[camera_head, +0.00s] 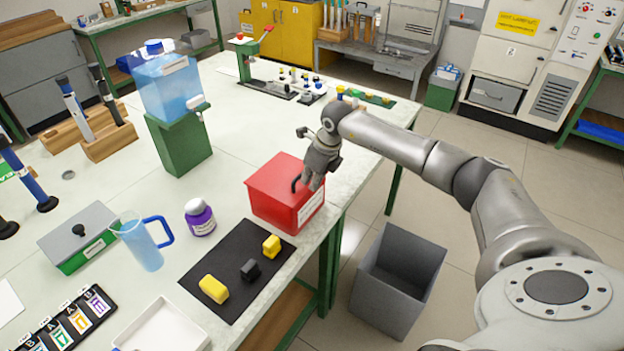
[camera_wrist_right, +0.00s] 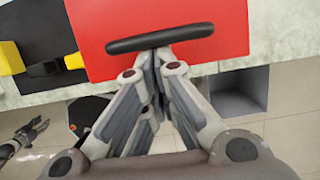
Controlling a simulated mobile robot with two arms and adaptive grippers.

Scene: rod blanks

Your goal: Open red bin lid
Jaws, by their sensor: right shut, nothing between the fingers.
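The red bin (camera_head: 270,205) stands at the table's right edge, with its red lid (camera_head: 275,172) down on it. The lid's black bar handle (camera_head: 296,184) shows in the head view. It also shows in the wrist view (camera_wrist_right: 160,37), lying across the red lid (camera_wrist_right: 220,20). My right gripper (camera_head: 313,184) is at the handle, over the right part of the lid. Its fingers (camera_wrist_right: 155,58) are shut and empty, their tips close under the bar; I cannot tell if they touch it. A grey gripper, apparently my left, shows small at the wrist view's lower left (camera_wrist_right: 38,128).
A dark mat (camera_head: 225,290) with yellow and black blocks lies in front of the bin. A purple-labelled jar (camera_head: 200,220) and a blue pitcher (camera_head: 140,245) stand left. A grey open bin (camera_head: 398,280) stands on the floor at right. The table behind the red bin is mostly clear.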

